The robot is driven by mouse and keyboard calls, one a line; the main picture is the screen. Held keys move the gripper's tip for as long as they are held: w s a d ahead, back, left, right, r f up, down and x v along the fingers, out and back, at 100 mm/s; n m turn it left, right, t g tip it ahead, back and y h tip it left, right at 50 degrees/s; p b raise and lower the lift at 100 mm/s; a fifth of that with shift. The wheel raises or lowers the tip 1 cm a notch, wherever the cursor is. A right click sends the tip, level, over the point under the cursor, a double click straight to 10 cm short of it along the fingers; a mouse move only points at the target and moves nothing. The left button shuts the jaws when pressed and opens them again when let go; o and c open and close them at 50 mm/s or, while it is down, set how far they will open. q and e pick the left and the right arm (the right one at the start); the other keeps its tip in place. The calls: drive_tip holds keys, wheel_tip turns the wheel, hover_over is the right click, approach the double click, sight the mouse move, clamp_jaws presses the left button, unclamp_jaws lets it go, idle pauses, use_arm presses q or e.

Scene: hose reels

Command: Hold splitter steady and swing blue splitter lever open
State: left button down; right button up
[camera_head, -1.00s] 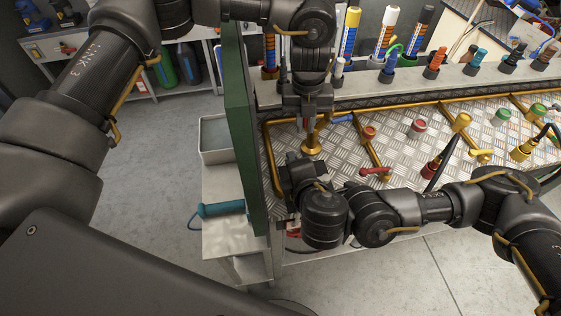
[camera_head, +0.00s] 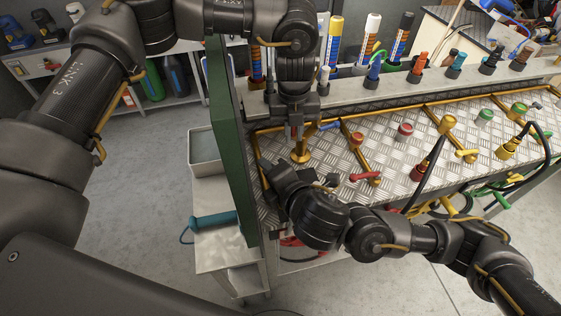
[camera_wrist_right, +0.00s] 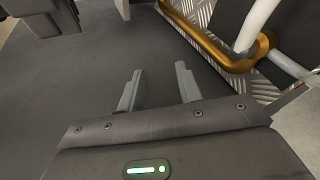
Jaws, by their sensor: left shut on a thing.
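The brass splitter (camera_head: 301,157) stands on the checker-plate bench top. Its blue lever (camera_head: 328,125) points to the right, beside my left gripper. My left gripper (camera_head: 295,133) comes down from above and is shut on the splitter's upper part, which it largely hides. My right gripper (camera_wrist_right: 158,85) is open and empty in the right wrist view, near a brass pipe (camera_wrist_right: 222,58). In the head view my right wrist is in front of and below the splitter, and its fingers are not clearly seen. The right gripper is apart from the blue lever.
A red lever (camera_head: 364,176) and several coloured valve caps and hose ends stand on the bench (camera_head: 396,150) to the right. A green panel (camera_head: 232,150) borders it on the left. Several upright tubes line the back. A side shelf with a grey bin (camera_head: 204,150) stands left.

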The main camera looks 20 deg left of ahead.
drive_tip(key=shift+s+f, duration=0.1)
drive_tip(key=w+d+m+t, duration=0.1)
drive_tip(key=w+d+m, duration=0.2)
drive_tip(key=d+m, duration=0.4)
drive_tip(key=w+d+m+t, duration=0.2)
drive_tip(key=w+d+m, duration=0.2)
drive_tip(key=m, duration=0.8)
drive_tip(key=w+d+m+t+y, duration=0.1)
drive_tip(key=w+d+m, duration=0.2)
drive_tip(key=d+m, duration=0.6)
drive_tip(key=shift+w+d+m+t, duration=0.3)
drive_tip(key=shift+w+m+t, duration=0.1)
drive_tip(key=shift+m, duration=0.3)
drive_tip(key=shift+s+a+r+m+y, duration=0.35)
drive_tip(key=shift+m+y, duration=0.25)
drive_tip(key=shift+m, duration=0.3)
drive_tip(key=shift+w+m, duration=0.1)
drive_tip(key=shift+m, duration=0.3)
